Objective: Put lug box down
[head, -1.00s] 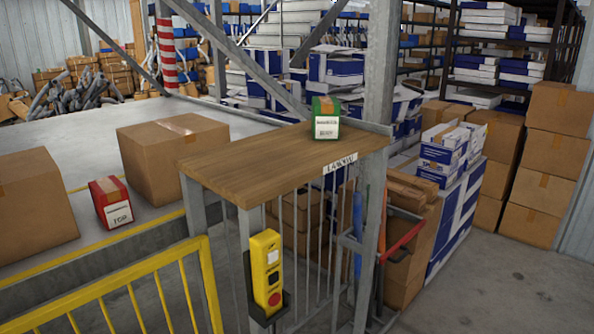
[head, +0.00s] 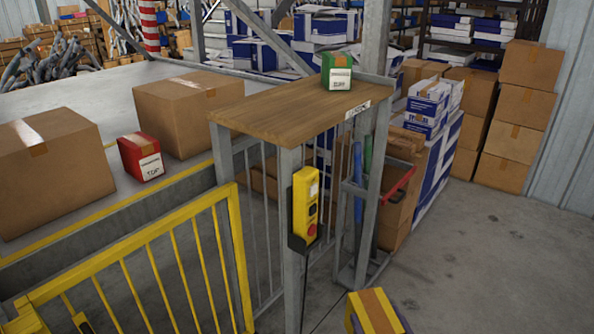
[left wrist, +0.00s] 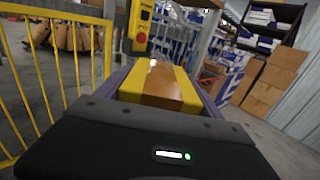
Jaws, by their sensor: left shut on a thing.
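A yellow box with a brown tape strip (head: 375,312) shows at the bottom edge of the head view, partly cut off. I take it for the lug box, but no label on it can be read. It also shows in the left wrist view (left wrist: 160,84), between the purple-grey fingers of my left gripper (left wrist: 158,76), which is shut on it. The box is held in front of the wooden-topped stand (head: 290,112), on the near side and lower than its top. My right gripper is not in view.
A green box (head: 337,72) stands on the wooden top's far right; the rest of the top is bare. A red box (head: 140,157) and cartons (head: 188,110) sit on the platform behind the yellow railing (head: 150,245). A yellow control box (head: 305,205) hangs on the stand's post.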

